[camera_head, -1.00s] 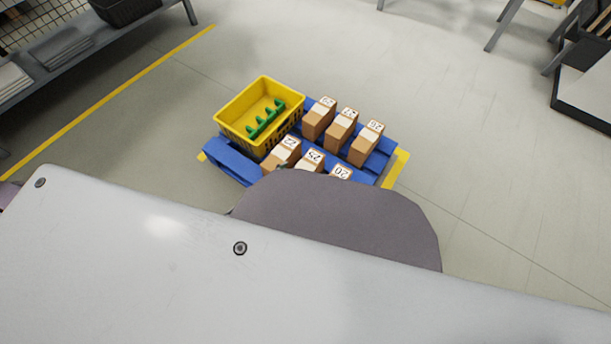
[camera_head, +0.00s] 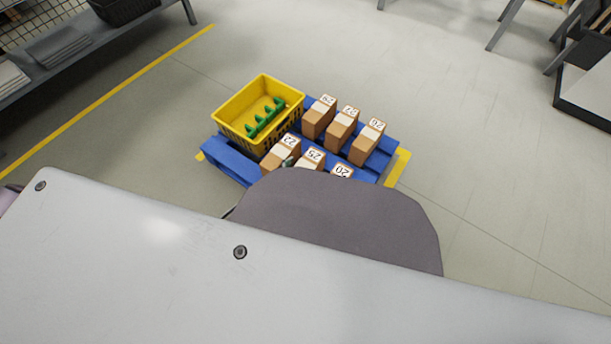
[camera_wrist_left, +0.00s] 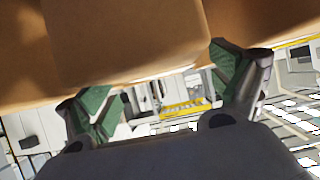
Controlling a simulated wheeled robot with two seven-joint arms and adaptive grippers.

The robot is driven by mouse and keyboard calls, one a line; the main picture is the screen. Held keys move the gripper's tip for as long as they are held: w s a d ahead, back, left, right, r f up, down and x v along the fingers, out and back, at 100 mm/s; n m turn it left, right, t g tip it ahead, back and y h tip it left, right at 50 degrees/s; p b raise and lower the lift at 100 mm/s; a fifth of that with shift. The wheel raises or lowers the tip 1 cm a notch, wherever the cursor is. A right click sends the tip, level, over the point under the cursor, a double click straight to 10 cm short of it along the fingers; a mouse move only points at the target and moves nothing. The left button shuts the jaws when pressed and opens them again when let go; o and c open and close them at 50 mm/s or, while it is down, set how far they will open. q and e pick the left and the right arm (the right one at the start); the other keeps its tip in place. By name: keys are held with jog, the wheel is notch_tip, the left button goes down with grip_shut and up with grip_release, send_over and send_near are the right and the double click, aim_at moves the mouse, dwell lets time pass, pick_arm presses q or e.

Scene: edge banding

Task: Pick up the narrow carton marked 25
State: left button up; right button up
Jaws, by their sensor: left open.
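The narrow carton marked 25 (camera_head: 314,155) is brown with a white label. It stands in the pallet's near row between the cartons marked 22 (camera_head: 276,155) and 20 (camera_head: 342,171); my grey body hides its lower part. A green fingertip of my left gripper (camera_head: 288,162) shows between cartons 22 and 25. In the left wrist view my left gripper (camera_wrist_left: 163,87) is open, its green fingers spread at a brown carton face (camera_wrist_left: 130,40). No number shows there, and I cannot tell whether the fingers touch it. My right gripper is not in view.
A yellow crate (camera_head: 226,110) with green parts stands left on the blue pallet (camera_head: 232,160). Cartons marked 26 (camera_head: 366,145) and 27 (camera_head: 340,131), plus another, form the far row close behind. Clear floor surrounds the pallet.

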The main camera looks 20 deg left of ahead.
pick_arm(q)
jog(key=shift+w+d+f+b, duration=0.2)
jog(key=shift+w+f+b, duration=0.15)
jog(key=shift+w, duration=0.15)
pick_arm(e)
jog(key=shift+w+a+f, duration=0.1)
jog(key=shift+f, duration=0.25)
pick_arm(q)
jog(key=shift+r, duration=0.1)
jog(key=c, duration=1.8)
jog(key=shift+r, duration=0.2)
jog(key=shift+c, duration=0.2)
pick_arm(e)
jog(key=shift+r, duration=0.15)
pick_arm(q)
jog(key=shift+r+p, duration=2.45)
jog(key=shift+r, duration=1.75)
jog(key=shift+r+p, duration=0.45)
jog(key=shift+r, duration=0.15)
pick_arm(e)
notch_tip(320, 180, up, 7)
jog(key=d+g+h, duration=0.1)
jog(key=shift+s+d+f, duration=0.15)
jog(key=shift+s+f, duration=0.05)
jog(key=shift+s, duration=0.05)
